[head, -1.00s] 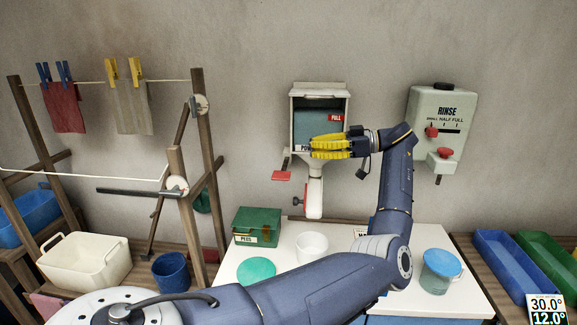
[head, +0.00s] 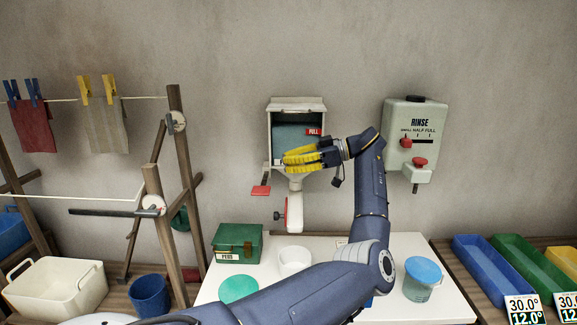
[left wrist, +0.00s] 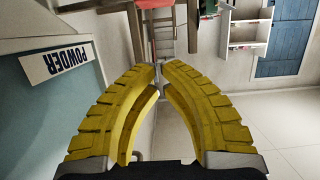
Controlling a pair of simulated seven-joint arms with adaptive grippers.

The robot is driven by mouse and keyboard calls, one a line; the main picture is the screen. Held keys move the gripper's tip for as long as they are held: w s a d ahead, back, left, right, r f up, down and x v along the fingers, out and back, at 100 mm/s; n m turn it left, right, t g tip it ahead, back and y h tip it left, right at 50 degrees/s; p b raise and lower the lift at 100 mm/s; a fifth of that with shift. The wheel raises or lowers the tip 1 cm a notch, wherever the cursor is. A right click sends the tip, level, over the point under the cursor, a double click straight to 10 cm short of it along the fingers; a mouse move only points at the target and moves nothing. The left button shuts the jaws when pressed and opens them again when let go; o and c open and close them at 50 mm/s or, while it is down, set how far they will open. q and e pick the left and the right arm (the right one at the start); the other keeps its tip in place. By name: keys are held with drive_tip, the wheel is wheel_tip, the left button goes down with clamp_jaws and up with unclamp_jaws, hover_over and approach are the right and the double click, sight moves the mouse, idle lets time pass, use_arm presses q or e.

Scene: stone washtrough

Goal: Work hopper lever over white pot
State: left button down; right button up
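The hopper (head: 297,104) hangs on the wall, with blue-grey contents behind its front and a red FULL tag. The white pot (head: 294,262) stands on the white table, roughly below the spout. My left gripper (head: 286,160) is in front of the hopper's lower part, right of and above the paddle. In the left wrist view its yellow fingertips (left wrist: 160,66) meet, with nothing seen between them.
A green box (head: 238,243), a green disc (head: 239,289) and a blue-lidded jar (head: 422,279) share the table. A RINSE dispenser (head: 414,140) hangs at right. A wooden drying rack (head: 186,180) stands at left. The hopper's POWDER label (left wrist: 56,65) is close in the left wrist view.

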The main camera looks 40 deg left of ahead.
use_arm(q)
hover_over(265, 189)
drive_tip(key=shift+s+f, duration=0.1)
drive_tip(key=shift+f, duration=0.8)
wheel_tip(265, 189, down, 2)
drive_tip(key=shift+f, duration=1)
drive_tip(key=shift+f, duration=0.1)
